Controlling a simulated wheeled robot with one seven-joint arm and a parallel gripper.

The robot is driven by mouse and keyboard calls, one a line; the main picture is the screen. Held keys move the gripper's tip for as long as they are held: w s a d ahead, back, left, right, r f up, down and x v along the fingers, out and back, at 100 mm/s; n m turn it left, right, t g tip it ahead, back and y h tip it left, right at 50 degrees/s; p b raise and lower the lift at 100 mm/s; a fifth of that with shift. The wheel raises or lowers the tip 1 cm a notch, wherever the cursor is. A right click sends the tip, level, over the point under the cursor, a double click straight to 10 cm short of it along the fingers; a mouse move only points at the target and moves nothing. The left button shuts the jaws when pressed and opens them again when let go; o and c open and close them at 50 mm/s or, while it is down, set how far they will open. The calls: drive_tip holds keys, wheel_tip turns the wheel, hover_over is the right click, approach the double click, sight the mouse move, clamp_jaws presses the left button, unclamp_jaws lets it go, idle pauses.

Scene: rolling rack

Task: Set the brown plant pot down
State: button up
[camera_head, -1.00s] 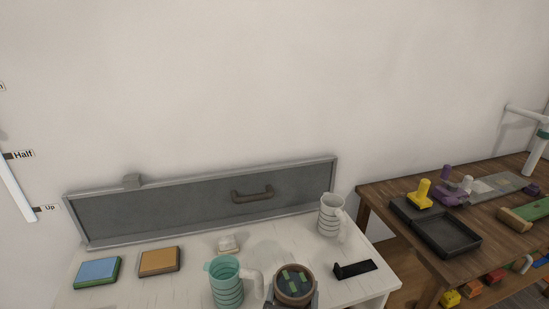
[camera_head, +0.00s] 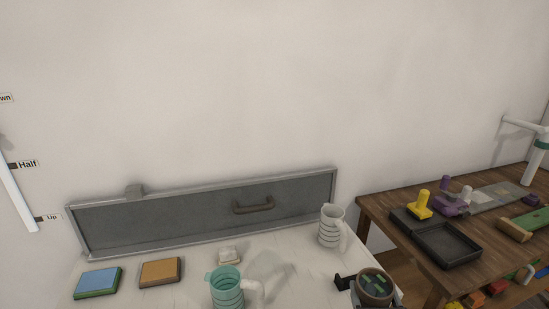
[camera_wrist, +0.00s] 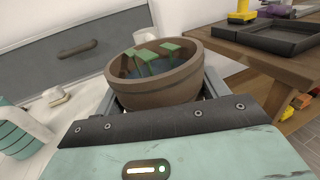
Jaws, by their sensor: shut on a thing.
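The brown plant pot (camera_head: 375,288) is round, with dark contents and green pieces on top. It is at the right front corner of the white table (camera_head: 190,292) in the head view. In the wrist view the pot (camera_wrist: 155,90) sits upright between the fingers. My gripper (camera_head: 372,292) is shut on the pot. Whether the pot's base touches anything is hidden.
A teal ringed mug (camera_head: 226,288) and a white ringed mug (camera_head: 330,228) stand on the white table. A blue block (camera_head: 98,280), an orange block (camera_head: 160,271) and a small pale item (camera_head: 228,254) lie there too. A wooden table with a black tray (camera_head: 447,246) is at right.

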drive_tip(key=s+d+f+y, duration=0.1)
drive_tip(key=d, duration=0.8)
wheel_tip(320, 180, down, 8)
drive_tip(key=b, duration=0.8)
drive_tip(key=shift+s+a+f+n, duration=0.15)
drive_tip(key=shift+s+a+n, duration=0.05)
drive_tip(key=shift+a+n, duration=0.1)
